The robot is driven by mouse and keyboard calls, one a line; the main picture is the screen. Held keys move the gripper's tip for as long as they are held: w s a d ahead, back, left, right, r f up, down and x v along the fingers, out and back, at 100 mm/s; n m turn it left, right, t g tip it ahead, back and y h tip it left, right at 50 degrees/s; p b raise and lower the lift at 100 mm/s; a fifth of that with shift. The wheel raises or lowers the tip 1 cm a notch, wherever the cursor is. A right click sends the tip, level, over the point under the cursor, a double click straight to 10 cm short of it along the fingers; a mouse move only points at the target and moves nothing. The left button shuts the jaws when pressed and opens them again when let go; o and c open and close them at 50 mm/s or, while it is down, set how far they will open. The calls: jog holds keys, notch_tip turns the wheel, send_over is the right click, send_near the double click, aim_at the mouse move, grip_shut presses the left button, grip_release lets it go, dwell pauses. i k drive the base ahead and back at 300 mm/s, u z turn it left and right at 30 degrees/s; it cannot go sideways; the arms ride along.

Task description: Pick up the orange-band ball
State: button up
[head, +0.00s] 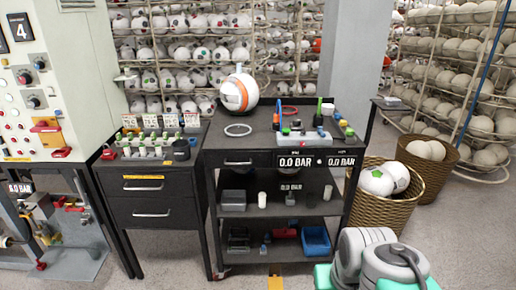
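The orange-band ball (236,95) is white with an orange band and sits at the back left of the dark cart's top (222,143). Something small and pale shows at the top of the ball. What it rests on is hidden behind it. Grey and teal parts of my arm show at the bottom right, in front of and below the cart top. My gripper is not in view. Nothing of mine touches the ball.
A white ring (238,130) lies in front of the ball and a red ring (288,110) to its right. Small tools stand at the cart's right. A drawer cabinet (150,187) stands left; a wicker basket (391,213) with balls stands right. Ball racks fill the back.

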aim_at(240, 92)
jog(key=u, duration=0.7)
jog(key=i, duration=1.35)
jog(key=z, duration=0.6)
